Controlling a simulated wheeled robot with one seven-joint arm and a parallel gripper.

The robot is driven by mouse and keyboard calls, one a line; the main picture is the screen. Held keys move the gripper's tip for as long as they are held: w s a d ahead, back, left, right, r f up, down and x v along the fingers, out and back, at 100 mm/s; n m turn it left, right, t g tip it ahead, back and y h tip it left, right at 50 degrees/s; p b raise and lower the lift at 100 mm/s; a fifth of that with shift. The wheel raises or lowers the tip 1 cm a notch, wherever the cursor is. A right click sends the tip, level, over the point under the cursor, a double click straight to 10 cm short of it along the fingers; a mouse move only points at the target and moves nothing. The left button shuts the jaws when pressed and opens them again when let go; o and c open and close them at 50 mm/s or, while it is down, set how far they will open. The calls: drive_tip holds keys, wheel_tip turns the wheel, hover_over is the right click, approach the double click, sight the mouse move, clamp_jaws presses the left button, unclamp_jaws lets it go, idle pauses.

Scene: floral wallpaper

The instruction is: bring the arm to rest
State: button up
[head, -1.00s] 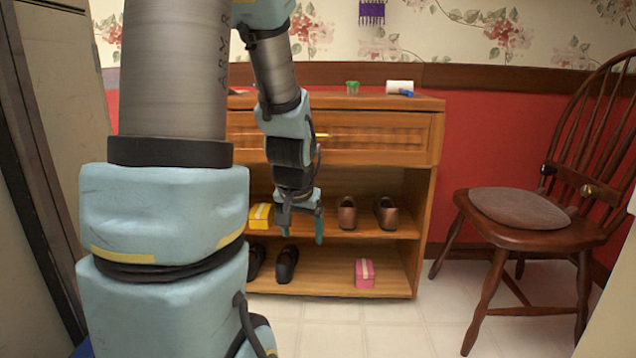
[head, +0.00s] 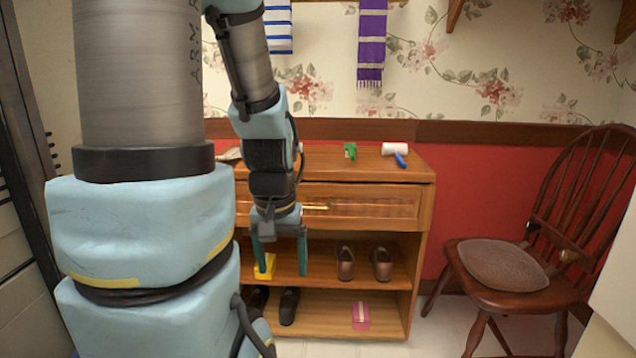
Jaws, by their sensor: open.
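My gripper (head: 281,270) hangs pointing down in front of the wooden shoe cabinet (head: 423,215), in the head view. Its two teal fingers are apart, with a yellow box (head: 265,266) on the upper shelf seen behind and between them. I cannot tell how far the fingers are from the box. My arm comes down from the top of the picture and hides the cabinet's left part.
Brown shoes (head: 381,264) share the upper shelf. Black shoes (head: 289,306) and a pink box (head: 361,316) are below. A lint roller (head: 396,151) and a green item (head: 350,151) lie on top. A wooden chair (head: 500,265) stands right; floor between is clear.

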wheel_tip(320, 180, up, 16)
drive_tip(key=p, duration=1.4)
drive_tip(key=shift+r, duration=0.25)
idle(1.5)
